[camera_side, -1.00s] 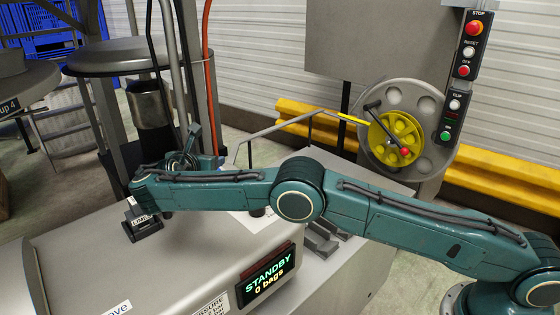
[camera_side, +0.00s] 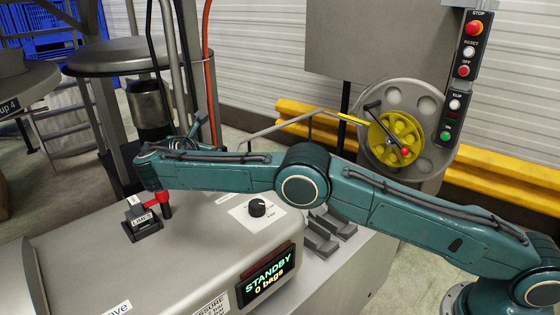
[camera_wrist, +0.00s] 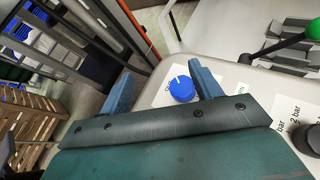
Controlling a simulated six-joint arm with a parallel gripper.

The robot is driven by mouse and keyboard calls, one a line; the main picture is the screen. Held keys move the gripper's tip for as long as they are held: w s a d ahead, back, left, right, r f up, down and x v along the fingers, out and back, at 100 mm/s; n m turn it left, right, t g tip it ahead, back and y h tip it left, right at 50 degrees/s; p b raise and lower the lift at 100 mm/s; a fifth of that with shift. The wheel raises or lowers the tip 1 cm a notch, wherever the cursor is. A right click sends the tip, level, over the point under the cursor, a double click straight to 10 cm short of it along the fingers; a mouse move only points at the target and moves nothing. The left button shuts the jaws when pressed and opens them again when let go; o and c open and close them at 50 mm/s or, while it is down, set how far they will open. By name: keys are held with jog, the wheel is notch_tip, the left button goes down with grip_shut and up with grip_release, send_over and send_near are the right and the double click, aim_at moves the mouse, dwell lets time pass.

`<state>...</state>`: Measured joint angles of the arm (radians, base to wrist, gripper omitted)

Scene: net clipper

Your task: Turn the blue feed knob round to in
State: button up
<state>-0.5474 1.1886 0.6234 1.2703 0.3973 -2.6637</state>
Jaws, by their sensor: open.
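The blue feed knob (camera_wrist: 181,89) shows in the wrist view on a white label plate on the grey housing. Its white pointer mark faces up and left in that picture, and the label lettering is partly hidden. My gripper (camera_wrist: 160,76) is open, with one blue finger on each side in that view. The knob appears between the fingers, much nearer the right one, and nothing is held. I cannot tell the gap to the knob or whether the right finger touches it. In the side view the knob and fingertips are hidden behind my arm.
A black knob (camera_side: 257,207) stands on the housing near the STANDBY display (camera_side: 268,272). A red-handled lever (camera_side: 155,199) sits at the left, close under my arm. A green-balled lever (camera_wrist: 312,30) shows at the wrist view's right. A yellow-hubbed reel (camera_side: 396,138) stands behind.

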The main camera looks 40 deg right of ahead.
jog(key=w+d+r+m+g+y, duration=0.1)
jog(key=w+d+m+y, duration=0.25)
jog(key=m+y, duration=0.5)
jog(key=s+d+r+m+g+y, duration=0.2)
jog(key=s+r+m+g+y, duration=0.1)
jog(key=s+m, duration=0.4)
jog(key=shift+s+d+r+m+g, duration=0.2)
jog(key=shift+r+m+g, duration=0.3)
jog(key=shift+m, duration=0.95)
jog(key=x, duration=1.3)
jog(key=shift+w+a+f, duration=0.2)
jog(key=shift+w+a, duration=0.05)
jog(key=shift+w, duration=0.05)
jog(key=shift+c, duration=0.2)
jog(key=c, duration=0.9)
